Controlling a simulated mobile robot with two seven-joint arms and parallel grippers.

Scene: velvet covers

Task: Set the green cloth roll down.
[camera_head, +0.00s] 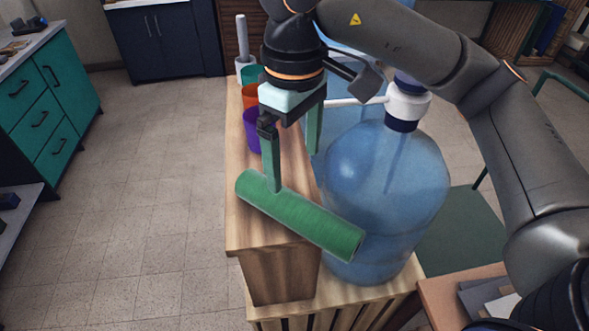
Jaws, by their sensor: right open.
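The green cloth roll (300,222) lies slantwise at the near end of the narrow wooden top (245,235). Its right end reaches past the top's right edge, in front of the water bottle. My right gripper (294,170) is open, fingers pointing down, just above and behind the roll. Its left fingertip overlaps the roll's upper edge in the picture; I cannot tell whether they touch. Its other finger hangs farther back, clear of the roll. The underside of the roll is hidden. My left gripper is not in view.
A large blue water bottle (385,205) with a white pump (408,102) stands close to the right of the roll. Purple (251,130) and orange (249,97) cups stand behind my gripper. Open floor lies to the left.

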